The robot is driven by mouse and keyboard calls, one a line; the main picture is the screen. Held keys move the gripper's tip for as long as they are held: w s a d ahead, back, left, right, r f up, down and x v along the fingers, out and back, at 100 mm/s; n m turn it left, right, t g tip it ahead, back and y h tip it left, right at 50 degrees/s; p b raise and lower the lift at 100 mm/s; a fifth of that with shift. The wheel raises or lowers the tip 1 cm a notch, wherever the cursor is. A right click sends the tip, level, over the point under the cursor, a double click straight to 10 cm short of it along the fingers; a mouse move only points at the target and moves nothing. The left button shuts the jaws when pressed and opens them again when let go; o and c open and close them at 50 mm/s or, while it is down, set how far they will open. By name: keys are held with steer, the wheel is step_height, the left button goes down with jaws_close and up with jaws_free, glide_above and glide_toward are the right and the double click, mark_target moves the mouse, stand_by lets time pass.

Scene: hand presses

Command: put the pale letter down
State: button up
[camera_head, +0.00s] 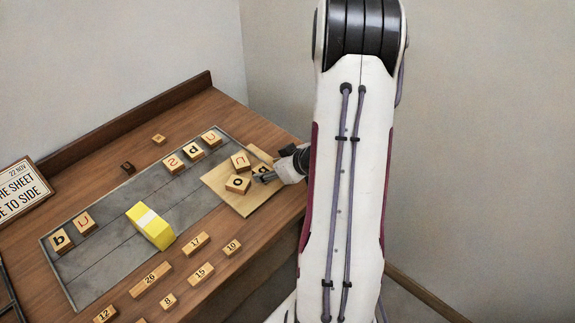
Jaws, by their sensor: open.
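Several light wooden letter blocks are in the head view; which one is the pale letter I cannot tell. My gripper (264,176) is open at the right part of a tan board (215,181). Its fingers are right at a light block (261,154) with a dark letter, which they partly cover. I cannot tell whether they touch it. Two more blocks lie on the board left of the gripper: one with a reddish letter (241,161) and one with a dark "o" (238,185). The far side of the gripper is hidden by its own body.
A grey plate (110,258) holds letter blocks at its left end (61,242) and back right (193,152). A yellow block with a white band (150,226) stands mid-plate. Numbered blocks (151,279) lie along the front.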

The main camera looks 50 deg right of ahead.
steer(key=v, duration=0.9)
steer(key=shift+s+r, duration=0.25)
stand_by(0.8)
steer(key=w+a+r+m+g+h, duration=0.1)
steer(key=a+r+h, duration=0.2)
steer(key=r, duration=0.5)
steer(key=w+a+r+g+h, duration=0.1)
steer(key=a+r+h, duration=0.15)
steer(key=r, duration=0.55)
steer(key=s+a+y, duration=0.1)
steer(key=s+a, duration=0.3)
steer(key=a, duration=0.3)
steer(key=s+a+r+g+y, duration=0.1)
steer(key=s+a+y, duration=0.1)
steer(key=s+a, duration=0.3)
steer(key=s+a+r+n+y, duration=0.1)
steer(key=s+a, duration=0.3)
steer(key=a, duration=0.7)
steer(key=shift+s+r+y, duration=0.2)
steer(key=shift+s+y, duration=0.15)
steer(key=shift+y, duration=0.4)
